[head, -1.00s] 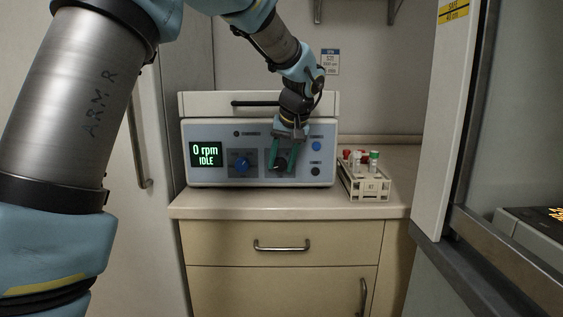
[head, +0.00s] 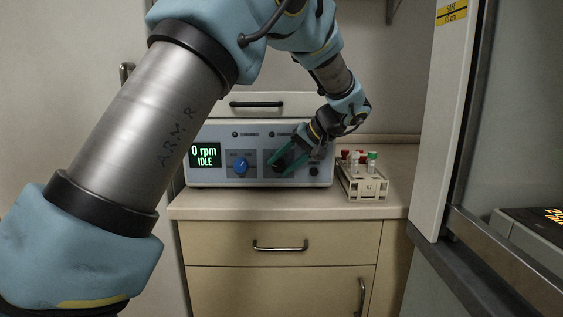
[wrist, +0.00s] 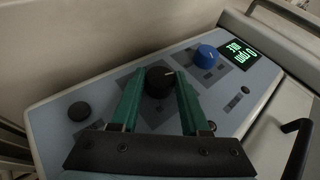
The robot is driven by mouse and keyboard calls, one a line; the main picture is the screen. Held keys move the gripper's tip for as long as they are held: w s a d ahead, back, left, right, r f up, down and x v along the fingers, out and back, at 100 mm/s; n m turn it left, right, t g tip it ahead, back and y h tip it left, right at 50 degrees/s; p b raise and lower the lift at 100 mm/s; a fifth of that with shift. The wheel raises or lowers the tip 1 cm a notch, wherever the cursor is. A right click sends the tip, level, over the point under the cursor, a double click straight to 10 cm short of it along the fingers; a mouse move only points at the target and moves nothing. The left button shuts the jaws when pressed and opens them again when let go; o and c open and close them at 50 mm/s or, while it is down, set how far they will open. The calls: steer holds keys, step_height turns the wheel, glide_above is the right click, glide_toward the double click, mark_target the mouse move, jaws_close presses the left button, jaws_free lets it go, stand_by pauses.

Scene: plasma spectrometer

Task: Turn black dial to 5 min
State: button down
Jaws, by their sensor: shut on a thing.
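The black dial (head: 279,163) is on the front panel of the grey benchtop device, right of a blue dial (head: 240,166). My gripper (head: 284,161) comes in from the upper right, its green fingers tilted. In the wrist view the black dial (wrist: 158,83) sits between the green fingertips of my gripper (wrist: 160,79), which are shut on it. A short white pointer line shows on the dial's face. The scale marks around it are too small or covered to read. The green display (head: 205,154) reads "0 rpm IDLE".
A rack (head: 363,186) with several capped tubes stands just right of the device on the counter (head: 230,208). A black handle (head: 257,104) is on the device's lid. A cabinet with a glass front stands close at the right. The counter's front strip is clear.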

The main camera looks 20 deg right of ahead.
steer(key=y, duration=0.1)
steer(key=t+y, duration=0.1)
steer(key=m+t+y, duration=0.1)
steer(key=shift+d+f+y, duration=0.25)
steer(key=shift+y, duration=0.05)
steer(key=shift+s+f+m+t+y, duration=0.15)
steer(key=shift+m+t+y, duration=0.35)
steer(key=shift+t+y, duration=0.55)
steer(key=shift+y, duration=0.25)
steer(key=shift+c, duration=2)
jaws_free()
steer(key=r, duration=0.8)
steer(key=shift+w+d+r+b, duration=0.2)
steer(key=shift+w+b, duration=0.1)
steer(key=shift+w, duration=0.1)
steer(key=shift+s+a+r, duration=0.15)
steer(key=shift+r, duration=0.3)
steer(key=shift+s+a+r, duration=0.1)
steer(key=shift+a+r, duration=0.05)
steer(key=shift+r, duration=0.3)
